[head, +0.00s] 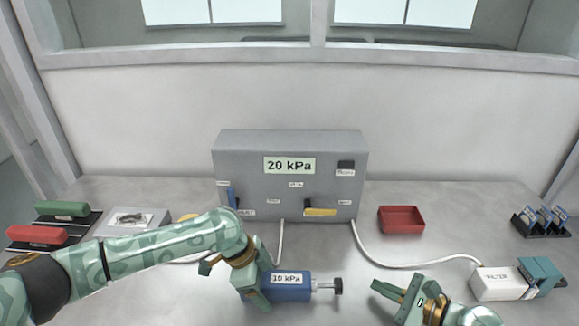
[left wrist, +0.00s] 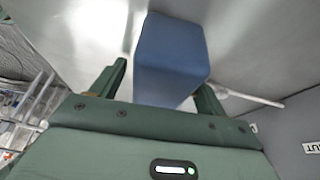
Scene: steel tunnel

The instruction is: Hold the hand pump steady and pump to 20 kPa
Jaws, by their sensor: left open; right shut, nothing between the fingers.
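The hand pump (head: 293,294) lies on the bench, a blue block with a small label that seems to read 10 kPa, though the first digit is unclear. Its black plunger knob (head: 338,286) sticks out to the right on a short rod. My left gripper (head: 252,284) is open at the pump's left end. In the left wrist view the blue pump body (left wrist: 170,55) shows between the open fingers of my left gripper (left wrist: 163,80); I cannot tell whether they touch it. My right gripper (head: 397,293) is shut and empty, to the right of the knob and apart from it.
A grey box (head: 235,165) behind the pump shows 20 kPa and carries a blue lever (head: 232,197) and a yellow lever (head: 320,212). A white hose (head: 405,265) runs to a filter block (head: 497,283). A red tray (head: 401,219) stands right of the box.

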